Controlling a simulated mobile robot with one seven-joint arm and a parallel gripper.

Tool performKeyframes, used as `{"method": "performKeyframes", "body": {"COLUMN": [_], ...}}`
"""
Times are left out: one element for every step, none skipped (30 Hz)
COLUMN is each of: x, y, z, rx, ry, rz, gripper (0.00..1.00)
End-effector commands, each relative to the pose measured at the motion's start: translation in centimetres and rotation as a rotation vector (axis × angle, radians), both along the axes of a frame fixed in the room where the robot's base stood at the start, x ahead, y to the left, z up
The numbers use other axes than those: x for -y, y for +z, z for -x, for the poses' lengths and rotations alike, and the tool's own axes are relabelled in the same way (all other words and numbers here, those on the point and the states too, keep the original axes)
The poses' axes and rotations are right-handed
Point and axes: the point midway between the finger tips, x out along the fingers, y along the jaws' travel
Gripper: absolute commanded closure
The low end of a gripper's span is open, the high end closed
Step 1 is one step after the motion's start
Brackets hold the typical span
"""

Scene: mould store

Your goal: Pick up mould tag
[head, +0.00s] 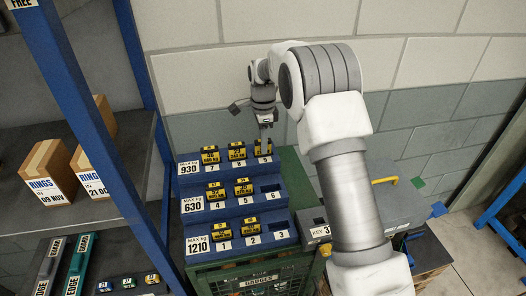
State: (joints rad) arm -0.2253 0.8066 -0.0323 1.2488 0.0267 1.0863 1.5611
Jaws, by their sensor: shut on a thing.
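A blue stepped rack (272,206) holds black and yellow mould tags in numbered places. My gripper (264,139) points down at the back right of the rack, over place 9. It is shut on a mould tag (262,148), mostly hidden by the fingers. I cannot tell whether this tag is still seated in the rack. Other tags stand at place 7 (210,155), place 8 (237,151), place 4 (215,190), place 5 (243,187), place 1 (222,229) and place 2 (251,226). Places 6 and 3 look empty.
A green crate (240,275) stands below the rack's front. Left is a blue-framed shelf (75,90) with cardboard boxes (48,170). A grey case with a yellow handle (385,181) is on the right, partly behind my arm. A block wall (420,50) rises behind.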

Motion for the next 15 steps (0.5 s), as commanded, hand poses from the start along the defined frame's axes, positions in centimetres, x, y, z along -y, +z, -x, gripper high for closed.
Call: {"method": "performKeyframes", "body": {"x": [0.0,0.0,0.0,0.0,0.0,0.0,0.0,0.0,0.0,0.0,0.0,0.0,-0.01,-0.01,-0.02], "y": [0.03,0.03,0.03,0.04,0.04,0.05,0.05,0.05,0.05,0.05,0.06,0.08,0.13,0.21,0.36], "z": [-0.01,-0.01,-0.01,-0.01,-0.01,-0.02,-0.02,-0.02,-0.02,-0.02,-0.02,-0.02,-0.03,-0.04,-0.06], "rx": [0.0,0.0,0.0,0.0,0.0,0.001,0.001,0.001,0.001,0.001,0.001,0.001,0.001,0.002,0.002], "ry": [0.0,0.0,0.0,0.0,0.0,0.0,0.0,0.0,0.0,0.0,0.0,0.0,0.0,0.0,0.0], "rz": [0.0,0.0,0.0,0.0,0.0,0.0,0.0,0.0,0.0,0.0,0.0,0.0,0.0,0.0,0.0], "gripper": [1.0,1.0,1.0,1.0,1.0,1.0,1.0,1.0,1.0,1.0,1.0,1.0,1.0,1.0,1.0]}}
